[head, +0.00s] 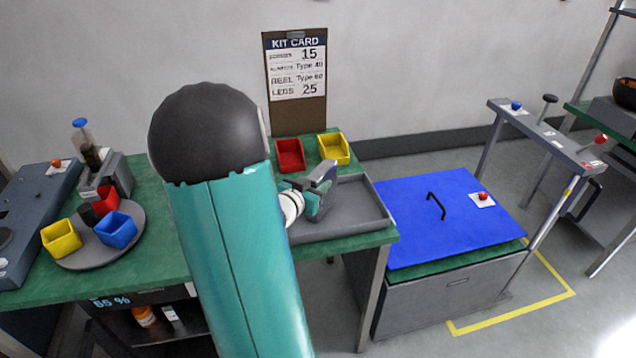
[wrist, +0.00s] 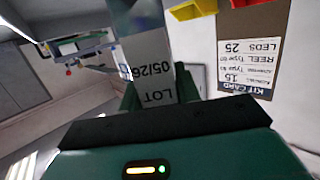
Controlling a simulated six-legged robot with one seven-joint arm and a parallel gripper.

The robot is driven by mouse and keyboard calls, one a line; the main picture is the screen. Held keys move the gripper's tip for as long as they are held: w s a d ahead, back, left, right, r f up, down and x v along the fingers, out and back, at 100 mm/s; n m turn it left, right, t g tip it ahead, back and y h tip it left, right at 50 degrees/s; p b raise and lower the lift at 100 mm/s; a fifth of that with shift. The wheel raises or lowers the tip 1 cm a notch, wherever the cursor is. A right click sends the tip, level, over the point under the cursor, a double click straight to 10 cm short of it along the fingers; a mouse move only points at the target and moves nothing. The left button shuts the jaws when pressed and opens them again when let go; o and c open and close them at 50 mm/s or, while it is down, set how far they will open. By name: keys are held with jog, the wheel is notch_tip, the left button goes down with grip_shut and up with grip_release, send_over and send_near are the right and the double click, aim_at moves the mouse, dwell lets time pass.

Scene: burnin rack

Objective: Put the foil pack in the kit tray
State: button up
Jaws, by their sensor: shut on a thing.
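My gripper (head: 312,200) is above the left part of the grey kit tray (head: 358,208) on the green bench. It is shut on the foil pack (head: 323,177), which shows as a small grey shape tilted up from the jaws. In the wrist view the foil pack (wrist: 152,65) sits between my fingers, with a pale label reading "LOT" and "05/26" upside down. My arm hides the left end of the tray in the head view. I cannot tell whether the pack touches the tray.
Red (head: 290,155) and yellow (head: 334,149) bins stand behind the tray, below the kit card (head: 298,80). A grey turntable (head: 90,255) with coloured bins is at left. A blue panel (head: 450,215) with a black handle lies right of the bench.

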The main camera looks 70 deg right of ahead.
jog(key=shift+w+a+r, duration=0.1)
jog(key=shift+a+r, duration=0.05)
jog(key=shift+a, duration=0.15)
jog(key=shift+d, duration=0.1)
jog(key=o, duration=0.9)
jog(key=shift+f, duration=0.25)
jog(key=shift+o, duration=1.3)
jog(key=shift+r, duration=0.1)
jog(key=shift+r, duration=0.1)
jog(key=v, duration=1.2)
